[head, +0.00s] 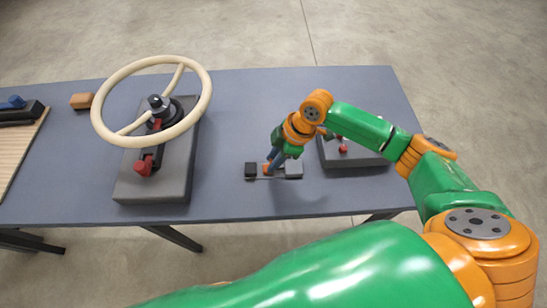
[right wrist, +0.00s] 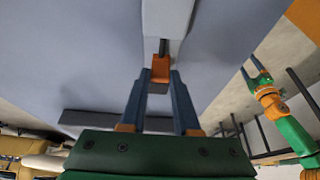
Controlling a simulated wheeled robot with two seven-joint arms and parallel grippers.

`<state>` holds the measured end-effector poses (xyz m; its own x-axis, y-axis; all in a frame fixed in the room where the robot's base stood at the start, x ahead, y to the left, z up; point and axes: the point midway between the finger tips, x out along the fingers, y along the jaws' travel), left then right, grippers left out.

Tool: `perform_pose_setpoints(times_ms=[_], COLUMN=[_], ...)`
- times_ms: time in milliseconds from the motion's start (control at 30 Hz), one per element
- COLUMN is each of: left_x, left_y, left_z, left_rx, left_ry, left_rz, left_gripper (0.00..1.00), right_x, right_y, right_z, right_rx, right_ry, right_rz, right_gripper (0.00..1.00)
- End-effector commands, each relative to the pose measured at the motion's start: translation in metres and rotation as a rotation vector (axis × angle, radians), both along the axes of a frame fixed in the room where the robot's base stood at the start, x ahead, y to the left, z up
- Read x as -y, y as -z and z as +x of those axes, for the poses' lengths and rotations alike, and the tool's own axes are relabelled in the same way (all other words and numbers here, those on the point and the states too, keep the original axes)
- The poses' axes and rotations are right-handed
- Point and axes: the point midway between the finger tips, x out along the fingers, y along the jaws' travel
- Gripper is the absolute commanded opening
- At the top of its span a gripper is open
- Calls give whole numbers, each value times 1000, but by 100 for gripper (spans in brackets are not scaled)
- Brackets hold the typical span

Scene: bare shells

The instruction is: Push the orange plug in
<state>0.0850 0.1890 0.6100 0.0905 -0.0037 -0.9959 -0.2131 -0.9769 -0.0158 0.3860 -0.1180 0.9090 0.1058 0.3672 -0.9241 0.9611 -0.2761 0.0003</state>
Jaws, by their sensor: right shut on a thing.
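The orange plug (head: 267,169) is small and sits low over the table between a light grey block (head: 293,170) and a black block (head: 251,170). My right gripper (head: 270,165) points down and is shut on the plug. In the right wrist view the plug (right wrist: 160,68) is between the blue fingertips (right wrist: 160,78). A short dark piece links the plug to the light grey block (right wrist: 167,18), with a gap between their bodies. My left gripper (right wrist: 256,76) shows only small at the right of the wrist view, its fingers apart; it is outside the head view.
A cream steering wheel (head: 103,110) on a grey base (head: 130,188) stands left on the blue-grey table (head: 228,110). Another grey box (head: 365,153) with a red part stands close right of my gripper. A wooden block (head: 81,101) and a slatted board (head: 18,150) lie far left.

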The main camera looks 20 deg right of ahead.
Motion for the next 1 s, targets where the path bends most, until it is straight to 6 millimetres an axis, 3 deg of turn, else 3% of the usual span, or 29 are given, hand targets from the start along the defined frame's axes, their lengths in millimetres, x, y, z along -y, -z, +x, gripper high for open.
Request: perform_pose_setpoints(times_ms=[300,567,600,700,1000], left_x=[0,0,0,0,0], left_y=[-4,-4,-4,-4,-3], left_z=[0,0,0,0,0], left_rx=[0,0,0,1,1], left_ry=[0,0,0,0,0], left_rz=[0,0,0,0,1], left_gripper=[77,77,77,77,77], right_x=[-32,-34,-34,-34,-33], right_y=[0,0,0,0,-1], right_z=[9,9,9,10,10], right_rx=[-2,-1,-1,0,1], right_ry=[-2,-1,-1,0,0], right_rz=[3,3,4,3,2], right_gripper=[0,0,32,60,60])
